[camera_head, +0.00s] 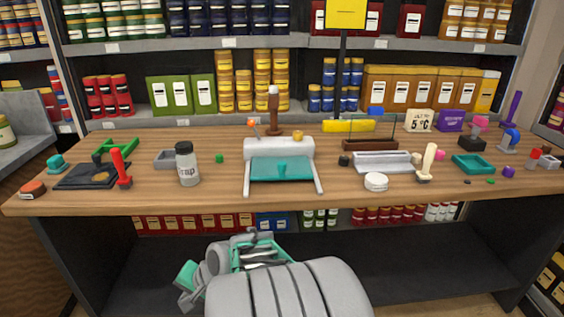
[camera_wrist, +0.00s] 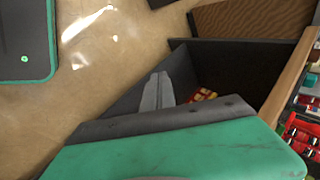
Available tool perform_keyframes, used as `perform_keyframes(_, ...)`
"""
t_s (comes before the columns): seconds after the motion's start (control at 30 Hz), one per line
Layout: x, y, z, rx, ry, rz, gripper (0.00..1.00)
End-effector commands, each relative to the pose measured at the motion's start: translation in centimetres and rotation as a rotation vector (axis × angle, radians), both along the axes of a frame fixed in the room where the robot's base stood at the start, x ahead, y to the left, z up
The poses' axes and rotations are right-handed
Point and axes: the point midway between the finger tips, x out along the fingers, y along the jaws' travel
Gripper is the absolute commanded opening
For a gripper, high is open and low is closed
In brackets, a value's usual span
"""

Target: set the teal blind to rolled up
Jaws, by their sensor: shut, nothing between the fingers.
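The teal blind (camera_head: 281,169) hangs in a white frame with a white roller housing (camera_head: 279,147) at the middle of the wooden table. My gripper shows in the wrist view (camera_wrist: 160,90) as grey fingers close together, shut and empty. It points at the dark shelving and floor below the tabletop, apart from the blind. In the head view my arm is low in front of the table, and the fingertips are hard to make out there.
A red-handled tool (camera_head: 121,168) stands on a dark tray further left. A white round tin (camera_head: 376,182) and a cream-handled item (camera_head: 427,162) are at the right. The table's front edge (camera_head: 280,200) lies between my arm and these things.

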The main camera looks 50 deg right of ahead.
Motion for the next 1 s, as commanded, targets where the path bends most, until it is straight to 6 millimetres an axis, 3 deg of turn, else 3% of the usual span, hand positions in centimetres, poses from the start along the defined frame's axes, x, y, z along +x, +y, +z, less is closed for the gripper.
perform_keyframes(0.03,0.5,-3.0,1.8,0.142,-0.05,-0.2,0.0)
perform_keyframes(0.17,0.7,-11.6,6.5,0.589,-0.272,-0.733,0.0)
perform_keyframes(0.27,-2.1,-19.5,11.0,0.953,-0.499,-1.088,0.0)
perform_keyframes(0.3,-3.9,-22.4,12.5,1.089,-0.593,-1.197,0.0)
perform_keyframes(0.4,-8.7,-27.8,15.6,1.365,-0.806,-1.375,0.0)
perform_keyframes(0.5,-12.0,-30.6,17.1,1.524,-0.939,-1.446,0.0)
perform_keyframes(0.6,-12.7,-31.5,17.4,1.576,-0.98,-1.462,0.0)
perform_keyframes(0.77,-10.6,-32.7,17.4,1.574,-0.975,-1.456,0.0)
perform_keyframes(1.0,-6.1,-35.5,17.5,1.572,-0.974,-1.454,0.0)
